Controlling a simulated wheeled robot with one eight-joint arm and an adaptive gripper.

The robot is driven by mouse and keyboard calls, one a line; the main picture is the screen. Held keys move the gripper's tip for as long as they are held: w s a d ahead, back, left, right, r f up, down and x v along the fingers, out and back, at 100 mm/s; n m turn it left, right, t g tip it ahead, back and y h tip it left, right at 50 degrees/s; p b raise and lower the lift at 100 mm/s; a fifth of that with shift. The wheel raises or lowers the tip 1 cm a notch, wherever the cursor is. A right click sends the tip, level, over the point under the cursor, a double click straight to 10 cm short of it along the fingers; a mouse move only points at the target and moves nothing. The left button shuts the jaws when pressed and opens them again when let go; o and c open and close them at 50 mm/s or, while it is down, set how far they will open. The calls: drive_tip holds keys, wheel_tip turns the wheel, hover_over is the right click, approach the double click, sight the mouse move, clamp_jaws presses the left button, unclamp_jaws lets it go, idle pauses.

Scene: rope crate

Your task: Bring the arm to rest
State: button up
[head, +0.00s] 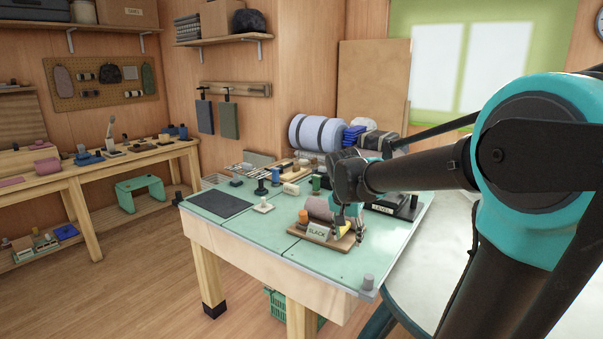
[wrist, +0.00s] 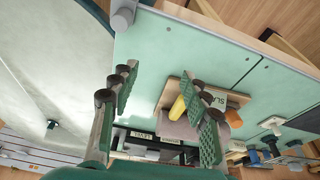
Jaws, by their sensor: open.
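My gripper (head: 347,222) points down over the right part of the green-topped workbench (head: 262,262), beside a small wooden board (head: 340,245) with a "SLACK" sign (head: 317,231). The wrist view shows my gripper (wrist: 166,112) with its two green-padded fingers spread apart and nothing held between them. A grey-pink roll (head: 319,207) and an orange piece (head: 303,216) are on the board. A yellow cylinder (wrist: 178,109) shows by the right finger in the wrist view. The exact height of the fingertips above the bench cannot be told.
A "LEVEL" stand (head: 383,209) is right of my gripper. Blocks, pegs and a dark mat (head: 218,204) occupy the bench's left and back. A grey post (head: 368,281) stands at the front right corner. A blue-grey roll (head: 318,133) lies behind. The front bench strip is clear.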

drive_tip(key=s+d+f+n, duration=0.2)
drive_tip(key=s+f+n, duration=0.1)
drive_tip(key=s+f, duration=0.4)
drive_tip(key=s+d+f+n+t+y, duration=0.1)
drive_tip(key=s+d+f+n, duration=0.2)
drive_tip(key=s+f, duration=0.5)
drive_tip(key=shift+s+d+y, duration=0.25)
drive_tip(key=shift+s+y, duration=0.05)
drive_tip(key=shift+s, duration=0.8)
drive_tip(key=shift+r, duration=0.1)
